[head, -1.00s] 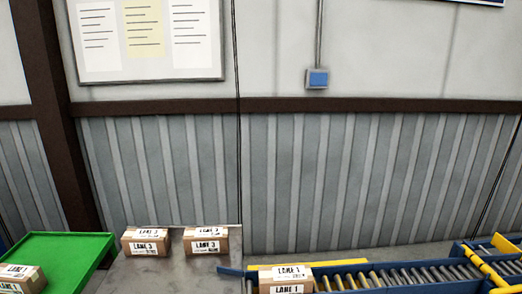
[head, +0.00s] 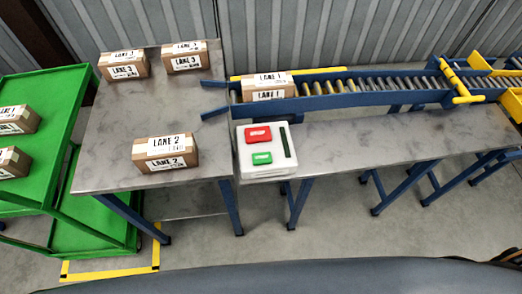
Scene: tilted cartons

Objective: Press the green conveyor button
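The green conveyor button (head: 262,158) is on a white control box (head: 264,172) at the left end of the long grey table, in the middle of the head view. A red button (head: 258,135) sits just above it on the same box, and a dark green strip (head: 287,142) runs along the box's right side. Neither of my grippers shows in the head view.
A LANE 1 carton (head: 268,87) sits at the left end of the roller conveyor (head: 370,86). A LANE 2 carton (head: 165,153) and two LANE 3 cartons (head: 124,65) stand on the grey table (head: 110,140). A green cart (head: 58,98) with cartons stands left.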

